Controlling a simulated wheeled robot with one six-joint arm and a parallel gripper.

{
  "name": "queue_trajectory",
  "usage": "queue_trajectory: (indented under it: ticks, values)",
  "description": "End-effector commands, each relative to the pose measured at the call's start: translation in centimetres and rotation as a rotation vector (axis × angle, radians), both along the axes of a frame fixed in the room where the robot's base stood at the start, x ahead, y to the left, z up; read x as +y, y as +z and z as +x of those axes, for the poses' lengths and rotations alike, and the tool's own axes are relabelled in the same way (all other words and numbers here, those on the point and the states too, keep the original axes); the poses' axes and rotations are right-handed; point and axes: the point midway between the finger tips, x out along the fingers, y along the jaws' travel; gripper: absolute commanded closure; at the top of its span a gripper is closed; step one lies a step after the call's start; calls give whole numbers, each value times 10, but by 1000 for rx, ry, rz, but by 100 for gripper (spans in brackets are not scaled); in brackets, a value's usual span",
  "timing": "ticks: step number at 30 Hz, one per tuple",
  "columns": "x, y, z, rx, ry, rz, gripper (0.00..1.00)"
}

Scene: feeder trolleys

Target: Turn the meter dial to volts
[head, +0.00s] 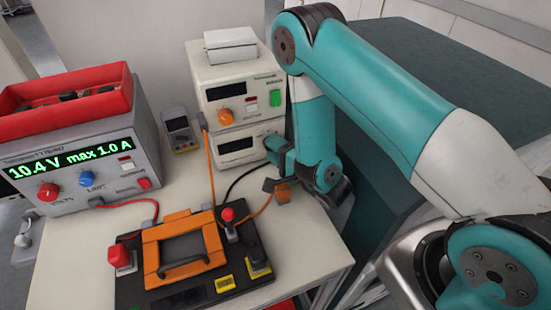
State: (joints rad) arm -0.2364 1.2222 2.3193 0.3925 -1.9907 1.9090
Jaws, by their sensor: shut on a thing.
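The small grey handheld meter (179,121) stands on the bench between the red-topped power supply and the stacked white instruments. Its display and face are small, and I cannot read the setting of its dial. My gripper (276,187) is at the right side of the bench, in front of the white instruments and well to the right of the meter. It appears shut on a small orange block (284,195) with an orange cable running to it. The arm hides part of the grip.
A power supply (75,195) reading 10.4 V, max 1.0 A, carries a red bin (108,104). Stacked white instruments (232,65) stand behind. A black board (128,290) with an orange frame fills the front. Loose cables cross the bench (66,270).

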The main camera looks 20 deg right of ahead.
Motion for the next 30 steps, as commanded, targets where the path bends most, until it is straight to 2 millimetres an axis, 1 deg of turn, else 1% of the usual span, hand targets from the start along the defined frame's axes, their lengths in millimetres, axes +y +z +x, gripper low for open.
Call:
queue_trajectory:
  ticks: [1, 2, 10, 26, 27, 29, 30]
  values:
    - [0, -8, 0, -2, -1, 16, 88]
    - [0, -8, 0, -2, -1, 24, 88]
    - [-1, -4, 0, 0, -2, 76, 88]
    - [-1, 0, 0, 2, -3, 88, 88]
    - [-1, 0, 0, 2, -3, 88, 62]
    - [-1, 0, 0, 2, -2, 88, 49]
    - [-1, 0, 0, 2, -2, 88, 39]
